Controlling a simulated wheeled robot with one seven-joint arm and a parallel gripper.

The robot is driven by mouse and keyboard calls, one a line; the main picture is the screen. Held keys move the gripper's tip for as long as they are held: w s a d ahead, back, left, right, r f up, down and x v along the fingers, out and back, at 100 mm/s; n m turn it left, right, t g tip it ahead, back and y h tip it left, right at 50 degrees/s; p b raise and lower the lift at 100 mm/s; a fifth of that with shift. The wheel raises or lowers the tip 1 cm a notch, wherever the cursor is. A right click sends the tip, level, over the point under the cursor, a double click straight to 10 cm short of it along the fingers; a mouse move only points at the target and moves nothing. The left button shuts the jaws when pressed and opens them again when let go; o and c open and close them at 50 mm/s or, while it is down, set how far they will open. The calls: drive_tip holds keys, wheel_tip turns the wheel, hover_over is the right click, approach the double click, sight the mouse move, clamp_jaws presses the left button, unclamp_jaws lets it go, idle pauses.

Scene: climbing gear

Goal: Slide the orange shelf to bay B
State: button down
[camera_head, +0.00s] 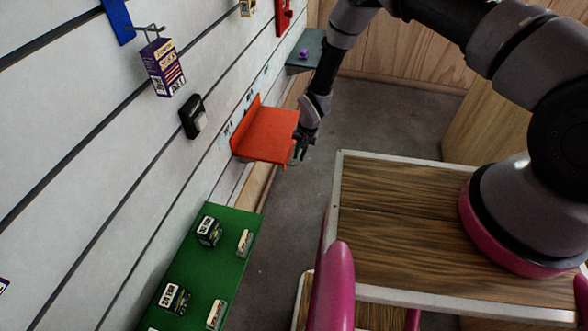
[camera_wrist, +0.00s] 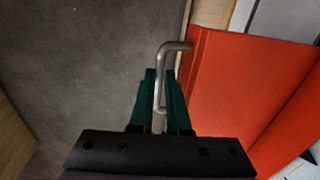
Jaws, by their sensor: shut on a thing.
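The orange shelf (camera_head: 268,138) is mounted on the slatted wall, in the middle of the head view. It also fills the right side of the wrist view (camera_wrist: 240,85). A bent grey metal handle (camera_wrist: 176,46) stands at the shelf's edge. My gripper (camera_head: 300,148) is at the shelf's outer right side. In the wrist view its green fingers (camera_wrist: 161,92) are shut on the handle, which runs between them. Small pale labels (camera_head: 250,101) run along the wall above and behind the shelf. They are too small to read, so I cannot tell which marks bay B.
A grey shelf (camera_head: 304,60) with a purple item (camera_head: 303,53) is farther along the wall. A green shelf (camera_head: 205,262) with several small boxes is nearer. A purple box (camera_head: 163,68) hangs on a hook above. Grey floor (camera_head: 375,125) lies open right of the shelf.

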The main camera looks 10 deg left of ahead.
drive_tip(key=w, duration=0.6)
drive_tip(key=shift+w+d, duration=0.3)
drive_tip(key=shift+w, duration=0.05)
drive_tip(key=c, duration=0.9)
unclamp_jaws()
drive_tip(key=shift+r, duration=0.15)
drive_tip(key=r, duration=0.3)
drive_tip(key=d+r, duration=0.1)
drive_tip(key=r, duration=0.3)
drive_tip(key=d+r, duration=0.1)
drive_tip(key=r, duration=0.2)
drive_tip(key=shift+s+r, duration=0.1)
drive_tip(key=shift+r, duration=0.05)
